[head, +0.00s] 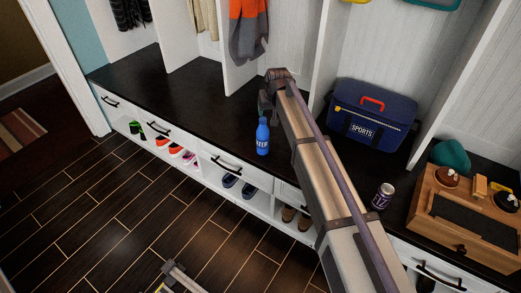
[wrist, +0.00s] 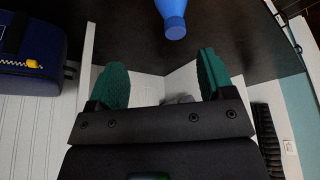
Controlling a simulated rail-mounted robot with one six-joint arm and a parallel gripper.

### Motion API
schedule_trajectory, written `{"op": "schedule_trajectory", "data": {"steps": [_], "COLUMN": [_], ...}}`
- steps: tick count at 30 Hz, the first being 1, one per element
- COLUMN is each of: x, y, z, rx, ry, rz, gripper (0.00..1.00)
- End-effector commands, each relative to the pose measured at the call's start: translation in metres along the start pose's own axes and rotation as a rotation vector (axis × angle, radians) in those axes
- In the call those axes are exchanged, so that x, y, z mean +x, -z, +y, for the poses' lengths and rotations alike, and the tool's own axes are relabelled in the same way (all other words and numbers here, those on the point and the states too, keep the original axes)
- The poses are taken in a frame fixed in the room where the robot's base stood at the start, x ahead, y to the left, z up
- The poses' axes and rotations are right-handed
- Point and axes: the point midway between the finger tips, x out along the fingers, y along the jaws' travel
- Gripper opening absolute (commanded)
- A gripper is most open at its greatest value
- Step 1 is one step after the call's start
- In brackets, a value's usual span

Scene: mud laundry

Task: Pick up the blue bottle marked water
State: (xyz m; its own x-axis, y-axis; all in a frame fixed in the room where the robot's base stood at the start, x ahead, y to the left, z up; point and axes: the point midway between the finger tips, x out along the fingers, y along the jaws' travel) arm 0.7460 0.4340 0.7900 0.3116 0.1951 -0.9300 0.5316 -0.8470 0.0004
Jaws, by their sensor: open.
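A blue bottle (head: 262,138) with white lettering stands upright on the dark bench top near its front edge; the lettering is too small to read surely. In the wrist view the bottle (wrist: 174,18) shows at the top edge, partly cut off, with its cap towards me. My gripper (wrist: 160,66) is open and empty, its two green fingers wide apart. The bottle lies past the fingertips, apart from them. In the head view my gripper (head: 265,102) is above and behind the bottle, partly hidden by my arm.
A navy sports bag (head: 365,118) stands to the right on the bench. A dark can (head: 382,195), a teal cap (head: 450,153) and a wooden box (head: 465,225) are further right. White dividers (head: 240,50) rise behind. The bench left of the bottle is clear.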

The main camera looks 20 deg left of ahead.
Motion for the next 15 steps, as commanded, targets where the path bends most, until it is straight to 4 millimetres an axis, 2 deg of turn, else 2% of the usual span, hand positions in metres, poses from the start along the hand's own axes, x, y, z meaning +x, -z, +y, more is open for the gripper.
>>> {"op": "schedule_trajectory", "data": {"steps": [1, 3, 7, 12, 15], "x": [0.011, 0.011, 0.016, 0.054, 0.068], "y": [0.011, 0.015, 0.013, 0.011, 0.012], "z": [-0.013, -0.020, -0.019, -0.019, -0.019], "rx": [-0.014, -0.023, -0.022, -0.021, -0.020], "ry": [0.005, 0.009, 0.009, 0.008, 0.008], "rz": [0.010, 0.017, 0.017, 0.017, 0.016], "gripper": [0.75, 0.75, 0.75, 0.75, 0.75]}}
